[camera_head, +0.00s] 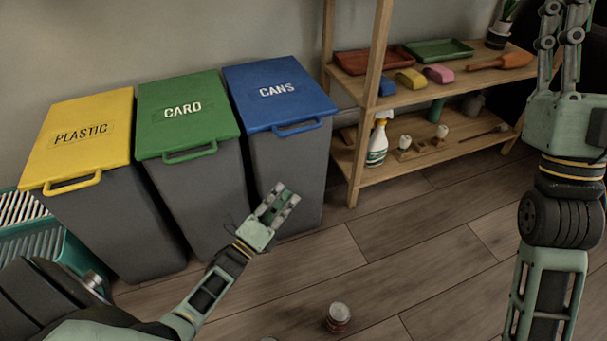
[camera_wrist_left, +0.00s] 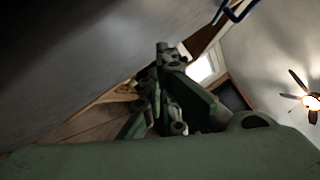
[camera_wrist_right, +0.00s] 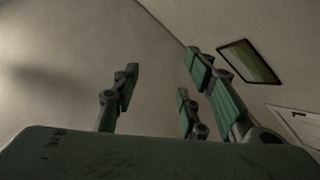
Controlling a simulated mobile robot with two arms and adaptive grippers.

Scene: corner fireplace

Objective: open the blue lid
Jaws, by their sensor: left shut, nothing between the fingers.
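The blue lid (camera_head: 276,90) marked CANS is closed flat on the rightmost grey bin (camera_head: 288,175). Its blue front handle (camera_head: 297,127) sticks out at the front edge. A blue handle also shows at the top of the left wrist view (camera_wrist_left: 235,12). My left gripper (camera_head: 286,196) is shut and empty. It appears in front of the blue-lidded bin, below the handle in the picture and apart from it. My right gripper (camera_head: 562,15) is raised at the upper right, far from the bin. Its fingers stand apart and empty in the right wrist view (camera_wrist_right: 165,95).
A green CARD lid (camera_head: 185,112) and a yellow PLASTIC lid (camera_head: 80,135) cover the bins to the left. A wooden shelf (camera_head: 440,88) with a spray bottle (camera_head: 377,145) stands close right. A can (camera_head: 338,317) is on the floor. A teal basket (camera_head: 40,250) stands far left.

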